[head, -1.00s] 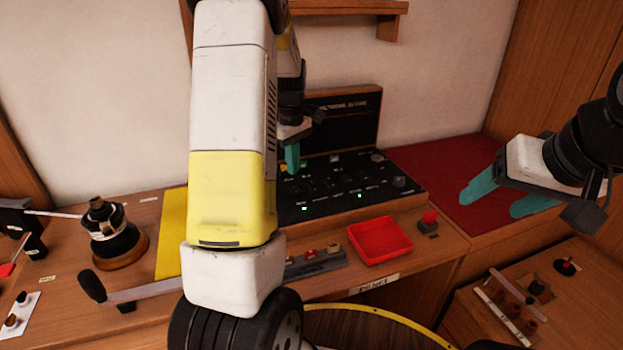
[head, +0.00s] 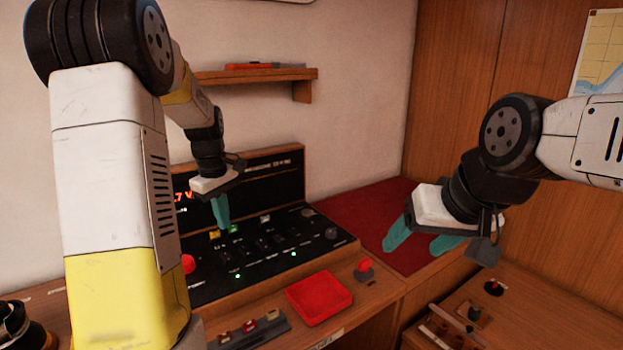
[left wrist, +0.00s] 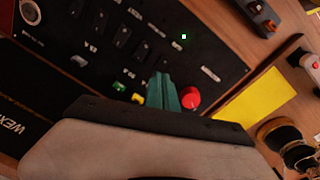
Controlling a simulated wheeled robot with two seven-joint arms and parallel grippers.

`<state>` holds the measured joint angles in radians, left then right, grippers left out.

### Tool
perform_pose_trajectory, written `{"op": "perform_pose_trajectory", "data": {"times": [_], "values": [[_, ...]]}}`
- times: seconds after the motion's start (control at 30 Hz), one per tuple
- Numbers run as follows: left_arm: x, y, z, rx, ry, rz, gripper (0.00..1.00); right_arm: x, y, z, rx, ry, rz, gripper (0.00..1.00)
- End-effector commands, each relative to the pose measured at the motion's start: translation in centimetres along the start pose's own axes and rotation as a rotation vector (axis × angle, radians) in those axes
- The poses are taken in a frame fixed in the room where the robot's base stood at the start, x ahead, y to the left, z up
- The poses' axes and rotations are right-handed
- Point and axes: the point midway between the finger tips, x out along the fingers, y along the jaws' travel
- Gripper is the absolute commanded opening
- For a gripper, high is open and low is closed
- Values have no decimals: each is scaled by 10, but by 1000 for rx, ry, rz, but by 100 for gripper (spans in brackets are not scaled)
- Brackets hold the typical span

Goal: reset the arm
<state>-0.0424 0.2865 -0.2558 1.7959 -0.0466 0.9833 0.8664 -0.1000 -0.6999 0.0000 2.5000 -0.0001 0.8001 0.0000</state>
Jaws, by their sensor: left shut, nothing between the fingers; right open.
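My left gripper (head: 221,211) is in the head view, its teal fingers together and pointing down over the black control panel (head: 318,246). Nothing is between them. In the left wrist view its shut fingers (left wrist: 163,92) are over the same panel, near a red knob (left wrist: 190,97) and a yellow switch (left wrist: 138,98). I cannot tell whether the fingertips touch the panel. My right gripper (head: 424,243) is open and empty, its two teal fingers apart above the dark red mat (head: 375,220) at the right.
A red tray (head: 319,298) and a red-topped button (head: 364,268) are on the wooden counter in front of the panel. A strip with several small switches (head: 247,330) lies left of the tray. A wooden shelf (head: 255,76) is on the wall above.

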Motion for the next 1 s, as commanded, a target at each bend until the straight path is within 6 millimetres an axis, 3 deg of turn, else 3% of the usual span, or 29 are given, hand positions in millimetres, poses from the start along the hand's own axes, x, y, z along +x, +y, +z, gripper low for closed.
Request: {"op": "perform_pose_trajectory", "data": {"times": [0.03, 0.2, 0.5, 0.73, 1.0], "values": [[-16, -4, 12, 51, 4, 36, 0, 0, 0, 0, 0, 0, 0, 65], [-59, -23, 58, 265, 32, 146, 0, 0, 0, 0, 0, 0, 0, 65], [-106, -69, 138, 652, 146, 301, 0, 0, 0, 0, 0, 0, 0, 65], [-116, -109, 191, 924, 273, 371, 0, 0, 0, 0, 0, 0, 0, 65], [-114, -130, 216, 1076, 360, 392, 0, 0, 0, 0, 0, 0, 0, 65]]}}
